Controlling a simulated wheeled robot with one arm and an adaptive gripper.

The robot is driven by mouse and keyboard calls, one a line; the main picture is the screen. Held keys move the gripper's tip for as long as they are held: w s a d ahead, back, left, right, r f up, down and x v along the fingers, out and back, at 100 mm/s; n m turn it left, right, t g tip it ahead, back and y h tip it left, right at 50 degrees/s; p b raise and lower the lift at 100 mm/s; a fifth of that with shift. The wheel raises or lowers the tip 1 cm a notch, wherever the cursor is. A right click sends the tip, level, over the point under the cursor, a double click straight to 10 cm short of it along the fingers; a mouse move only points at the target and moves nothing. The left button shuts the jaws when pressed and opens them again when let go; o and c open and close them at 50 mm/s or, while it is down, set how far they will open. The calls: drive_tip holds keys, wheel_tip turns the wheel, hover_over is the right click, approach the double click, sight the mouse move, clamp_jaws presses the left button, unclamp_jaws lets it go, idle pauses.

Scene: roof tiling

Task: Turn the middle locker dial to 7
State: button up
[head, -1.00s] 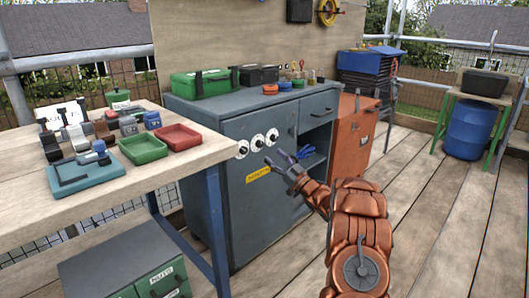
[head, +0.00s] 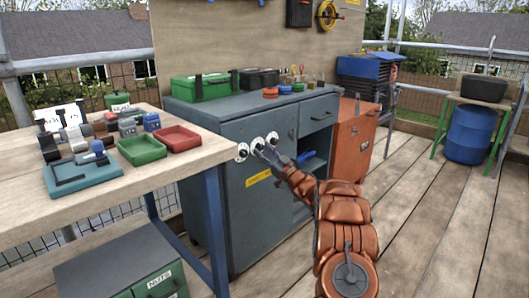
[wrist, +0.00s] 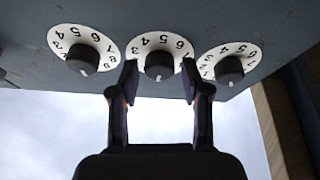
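The grey locker (head: 262,185) carries a row of three white numbered dials with dark round knobs. The middle dial (head: 257,144) is partly behind my gripper (head: 264,151) in the head view. In the wrist view the numbers appear upside down. There the middle dial (wrist: 160,44) has its knob (wrist: 159,67) between the two fingertips of my gripper (wrist: 159,70). The fingers are open, one on each side, with small gaps to the knob. A pale mark shows at the knob's lower edge in that view; the number at it is not readable.
The two neighbouring dials (wrist: 82,46) (wrist: 231,60) sit close on either side of my fingers. A yellow label (head: 258,177) is below the dials. The wooden workbench (head: 215,150) with trays stands close to the left. Deck floor (head: 420,220) is clear to the right.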

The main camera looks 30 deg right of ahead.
clamp_jaws()
